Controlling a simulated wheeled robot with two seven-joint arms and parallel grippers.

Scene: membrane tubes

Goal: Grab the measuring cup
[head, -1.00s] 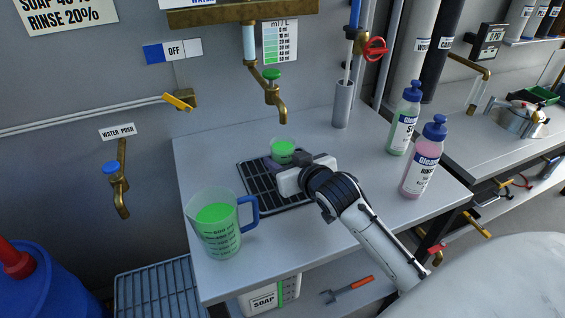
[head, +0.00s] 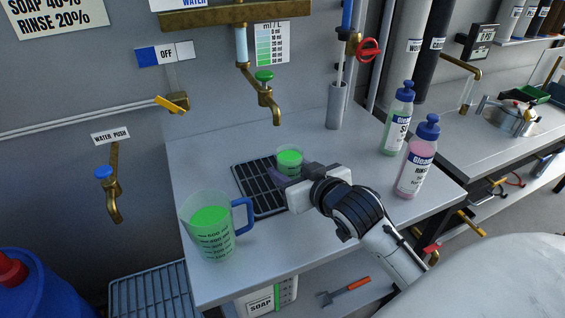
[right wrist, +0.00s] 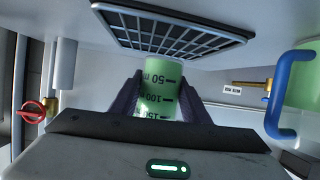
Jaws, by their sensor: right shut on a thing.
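A small clear measuring cup (head: 289,160) with green liquid is at the right edge of the black drain grate (head: 250,200) in the head view. My right gripper (head: 288,176) is shut on it from the front right. In the right wrist view the cup (right wrist: 160,88) shows upside down, between the two dark fingers (right wrist: 160,105), with marks of 50, 100 and 150. I cannot tell whether its base is clear of the surface. A larger jug (head: 212,228) with green liquid and a blue handle stands at the table's left front. My left gripper is not in view.
A brass tap (head: 268,97) with a green knob hangs behind the cup. Two pump bottles, one green (head: 398,122) and one pink (head: 417,162), stand to the right, with a grey cylinder (head: 337,107) behind. The table (head: 200,155) is clear at the left back.

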